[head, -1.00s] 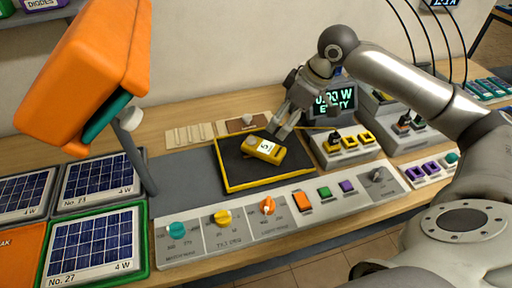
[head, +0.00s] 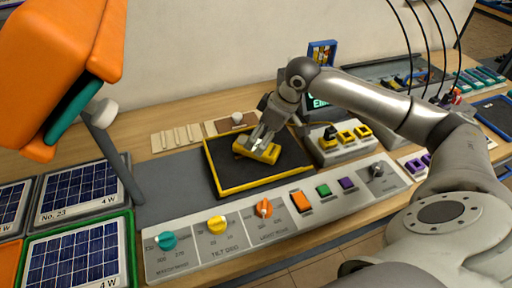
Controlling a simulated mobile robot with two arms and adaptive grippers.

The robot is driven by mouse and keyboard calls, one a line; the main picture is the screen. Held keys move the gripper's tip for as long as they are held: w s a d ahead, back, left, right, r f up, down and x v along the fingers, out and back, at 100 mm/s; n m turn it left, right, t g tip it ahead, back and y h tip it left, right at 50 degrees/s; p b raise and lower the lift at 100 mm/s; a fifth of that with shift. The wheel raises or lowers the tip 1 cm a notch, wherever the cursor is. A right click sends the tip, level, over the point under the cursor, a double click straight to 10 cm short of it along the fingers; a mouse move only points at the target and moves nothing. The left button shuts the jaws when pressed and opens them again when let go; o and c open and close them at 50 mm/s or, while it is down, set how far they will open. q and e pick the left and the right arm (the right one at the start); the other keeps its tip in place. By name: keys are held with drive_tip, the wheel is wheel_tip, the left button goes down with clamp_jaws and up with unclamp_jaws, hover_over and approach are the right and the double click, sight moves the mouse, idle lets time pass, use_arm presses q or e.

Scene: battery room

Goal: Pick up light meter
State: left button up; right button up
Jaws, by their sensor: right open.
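The light meter (head: 262,153), a small yellow device with a pale display, lies on a black mat with a yellow rim (head: 238,190). My right gripper (head: 262,140) is directly over the meter, its fingers open and pointing down at it. The fingers hide part of the meter's face. I cannot tell whether they touch it. My left gripper is not in view.
A long control panel (head: 205,258) with knobs and buttons runs along the bench front. Solar panels (head: 80,190) stand at left, below a large orange lamp head (head: 60,60) on a grey post. A switch box (head: 340,140) sits right of the mat.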

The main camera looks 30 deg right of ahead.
sight(257, 145)
drive_tip(key=shift+x, duration=2)
drive_tip(key=shift+s, duration=0.15)
drive_tip(key=c, duration=1.1)
drive_tip(key=shift+c, duration=0.9)
drive_tip(key=shift+r, duration=0.1)
